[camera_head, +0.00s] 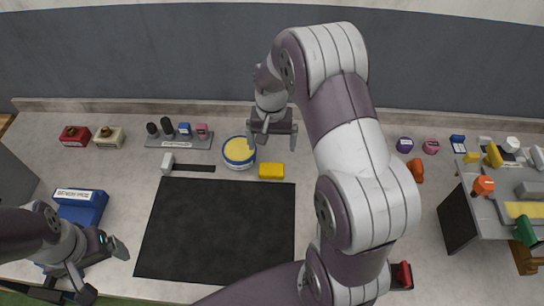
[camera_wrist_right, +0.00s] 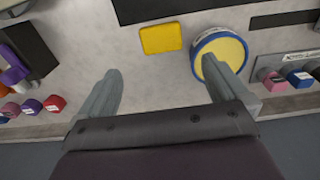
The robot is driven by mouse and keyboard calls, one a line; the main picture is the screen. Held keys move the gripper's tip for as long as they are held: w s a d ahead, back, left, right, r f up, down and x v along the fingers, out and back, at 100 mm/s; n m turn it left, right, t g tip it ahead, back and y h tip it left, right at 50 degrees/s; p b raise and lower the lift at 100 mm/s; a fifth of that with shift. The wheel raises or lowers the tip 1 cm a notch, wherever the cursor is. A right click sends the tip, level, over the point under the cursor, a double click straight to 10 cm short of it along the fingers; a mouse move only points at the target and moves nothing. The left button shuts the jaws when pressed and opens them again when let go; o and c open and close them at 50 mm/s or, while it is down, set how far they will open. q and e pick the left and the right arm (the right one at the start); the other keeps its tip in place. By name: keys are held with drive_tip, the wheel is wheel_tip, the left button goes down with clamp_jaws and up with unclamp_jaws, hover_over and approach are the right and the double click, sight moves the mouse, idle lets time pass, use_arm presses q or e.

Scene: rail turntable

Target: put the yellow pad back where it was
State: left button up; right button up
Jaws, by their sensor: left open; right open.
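The yellow pad (camera_head: 271,171) is a small flat rectangular block lying on the table above the black mat (camera_head: 215,230). It also shows in the right wrist view (camera_wrist_right: 161,38). To its left, apart from it, is the round turntable (camera_head: 239,150) with a blue-and-white rim and yellow top, also in the right wrist view (camera_wrist_right: 206,44). My right gripper (camera_head: 273,143) is open and empty, behind the pad. In the right wrist view (camera_wrist_right: 163,82), one finger overlaps the turntable's edge; contact cannot be told. My left gripper (camera_head: 104,268) is open and empty at lower left.
A dark rail strip (camera_head: 195,168) with a white block (camera_head: 168,162) lies left of the turntable. A labelled grey rack (camera_head: 180,142) stands behind it. Red (camera_head: 75,136) and cream (camera_head: 109,138) boxes and a blue bin (camera_head: 80,208) are left. A cluttered side table (camera_head: 483,208) stands right.

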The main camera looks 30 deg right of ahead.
drive_tip(key=s+a+r+n, duration=0.2)
drive_tip(key=s+a+n, duration=0.1)
drive_tip(key=s, duration=0.3)
drive_tip(key=s+a+r+n+t, duration=0.1)
drive_tip(key=s+a+r+n, duration=0.1)
drive_tip(key=s+a, duration=0.3)
drive_tip(key=shift+s+r+n, duration=0.4)
drive_tip(key=shift+s+n, duration=0.4)
drive_tip(key=shift+s, duration=0.35)
drive_tip(key=shift+s, duration=0.1)
